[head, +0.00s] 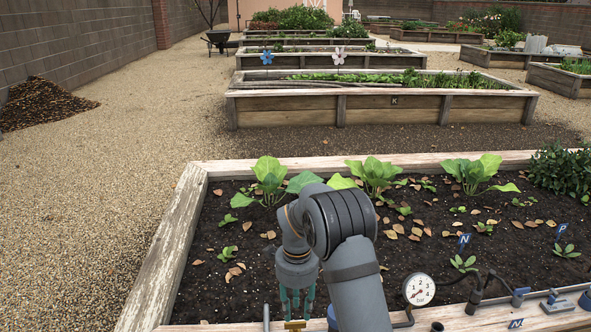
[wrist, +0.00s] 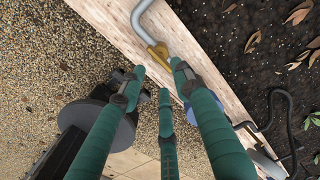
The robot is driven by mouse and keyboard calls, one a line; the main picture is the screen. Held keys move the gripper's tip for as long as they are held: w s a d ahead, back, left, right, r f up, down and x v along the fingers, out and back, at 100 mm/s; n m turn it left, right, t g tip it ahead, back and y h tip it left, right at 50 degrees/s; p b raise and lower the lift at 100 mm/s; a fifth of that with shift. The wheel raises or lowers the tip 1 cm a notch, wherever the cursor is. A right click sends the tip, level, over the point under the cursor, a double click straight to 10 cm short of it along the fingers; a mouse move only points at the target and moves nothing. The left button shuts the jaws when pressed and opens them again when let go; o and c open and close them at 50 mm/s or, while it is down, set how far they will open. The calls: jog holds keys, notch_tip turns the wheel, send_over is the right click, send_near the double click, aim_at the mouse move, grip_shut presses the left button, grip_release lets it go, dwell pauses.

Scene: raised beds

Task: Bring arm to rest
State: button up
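My gripper (head: 296,302) hangs at the end of my arm, its teal fingers pointing down above the front edge of the nearest raised bed. In the wrist view my gripper (wrist: 158,80) has its three fingers apart, with nothing between them. A brass fitting (wrist: 158,54) on a grey bent pipe (wrist: 141,16) lies beyond the fingertips, over the wooden rim. The brass fitting also shows just below the fingers in the head view (head: 295,325). I cannot tell how large the gap to it is.
The near bed's wooden rim (head: 160,254) surrounds dark soil, leafy plants (head: 372,174) and dry leaves. A pressure gauge (head: 419,289) with a black hose stands right of my arm. Gravel (head: 110,200) lies open to the left. More raised beds (head: 385,110) stand behind.

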aim_at(297, 324)
notch_tip(297, 324, up, 6)
notch_tip(297, 324, down, 11)
jog(key=shift+s+r, duration=0.1)
jog(key=shift+n+p, duration=0.9)
jog(key=shift+n, duration=0.7)
